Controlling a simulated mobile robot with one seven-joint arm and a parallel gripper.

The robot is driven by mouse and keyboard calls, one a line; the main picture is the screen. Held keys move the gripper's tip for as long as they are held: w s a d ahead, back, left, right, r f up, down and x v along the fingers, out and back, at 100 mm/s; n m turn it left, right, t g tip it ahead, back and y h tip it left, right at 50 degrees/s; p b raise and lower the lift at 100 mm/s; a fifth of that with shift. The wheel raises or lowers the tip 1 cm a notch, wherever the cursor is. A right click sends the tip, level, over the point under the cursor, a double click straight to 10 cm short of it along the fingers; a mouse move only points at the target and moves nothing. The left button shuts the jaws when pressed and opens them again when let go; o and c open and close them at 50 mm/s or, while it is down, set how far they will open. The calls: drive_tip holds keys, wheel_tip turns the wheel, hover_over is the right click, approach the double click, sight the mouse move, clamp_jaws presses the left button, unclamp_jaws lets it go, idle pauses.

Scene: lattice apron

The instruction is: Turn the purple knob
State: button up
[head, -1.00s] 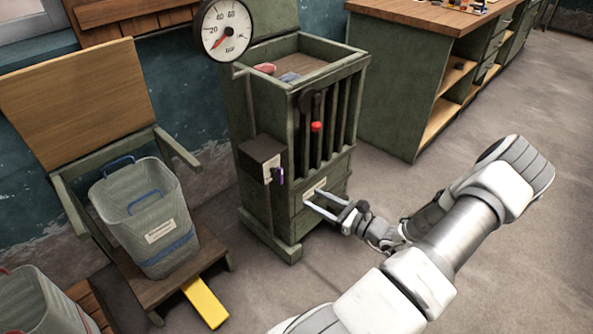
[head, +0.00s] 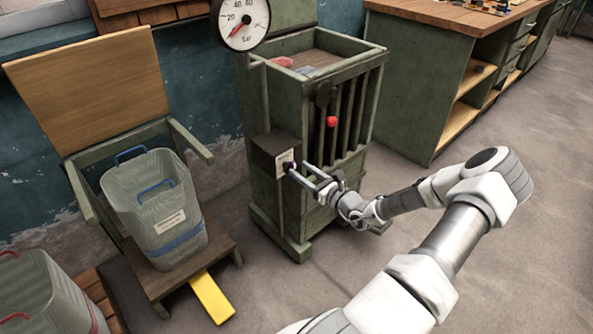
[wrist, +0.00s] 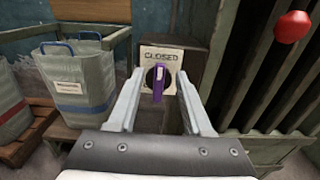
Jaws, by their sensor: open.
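The purple knob (wrist: 158,84) sits on a pale plate marked CLOSED (wrist: 160,55), on the face of a dark box (head: 274,153) at the left side of the green slatted cabinet. In the wrist view the knob's handle points straight up and down, between my two fingers. My gripper (wrist: 158,98) is open, with a finger on each side of the knob and gaps showing. In the head view my gripper (head: 303,171) is right at the plate, and its fingers mostly hide the knob. I cannot tell whether the fingertips reach fully around it.
The green cabinet (head: 358,172) has dark slats and a red ball-ended lever (head: 331,122). A pressure gauge (head: 241,20) stands above. A ribbed bin (head: 151,208) sits on a wooden stand with a yellow pedal (head: 212,298) at left. Open floor lies at right.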

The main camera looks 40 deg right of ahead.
sight(289, 167)
drive_tip(key=shift+w+a, duration=0.1)
drive_tip(key=shift+w, duration=1.35)
drive_tip(key=shift+c, duration=0.3)
clamp_jaws()
